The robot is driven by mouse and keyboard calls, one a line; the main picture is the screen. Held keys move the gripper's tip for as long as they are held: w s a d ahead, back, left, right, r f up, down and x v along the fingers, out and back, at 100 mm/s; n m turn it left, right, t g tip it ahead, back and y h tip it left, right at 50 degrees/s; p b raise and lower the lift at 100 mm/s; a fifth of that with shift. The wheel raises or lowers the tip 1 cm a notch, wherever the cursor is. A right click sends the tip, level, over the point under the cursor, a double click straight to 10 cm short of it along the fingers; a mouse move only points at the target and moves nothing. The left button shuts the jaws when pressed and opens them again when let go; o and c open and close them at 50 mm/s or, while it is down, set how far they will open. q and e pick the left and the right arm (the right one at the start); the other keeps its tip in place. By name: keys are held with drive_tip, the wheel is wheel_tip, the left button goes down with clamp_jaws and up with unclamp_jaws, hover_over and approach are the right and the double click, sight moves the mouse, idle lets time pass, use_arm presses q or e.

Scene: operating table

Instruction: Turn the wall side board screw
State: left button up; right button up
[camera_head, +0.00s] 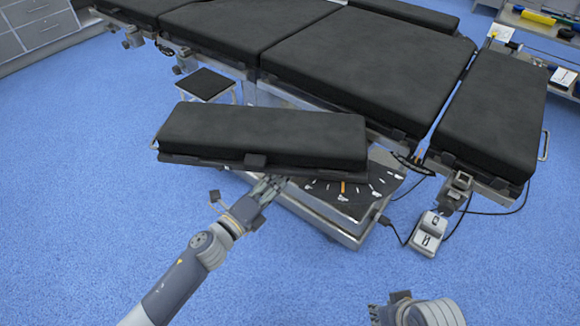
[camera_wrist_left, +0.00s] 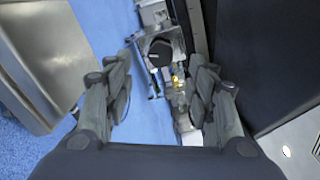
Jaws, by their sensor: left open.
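A black padded side board (camera_head: 262,132) sticks out from the near side of the operating table. In the left wrist view a black round knob (camera_wrist_left: 160,52), which looks like the screw, sits on a metal bracket (camera_wrist_left: 154,14). My left gripper (camera_head: 272,184) reaches up to the near lower edge of the board, where its fingertips are partly hidden. In the left wrist view the same gripper (camera_wrist_left: 163,72) is open and empty, with the knob ahead between its fingers. Part of my right arm (camera_head: 430,312) shows at the bottom edge; its finger state is unclear.
The operating table (camera_head: 370,65) fills the back. Its metal base (camera_head: 320,222) stands below the board, close to my left gripper. A black stool (camera_head: 207,84) stands behind the board. The blue floor is clear in front.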

use_arm(q)
drive_tip(key=shift+v, duration=2.25)
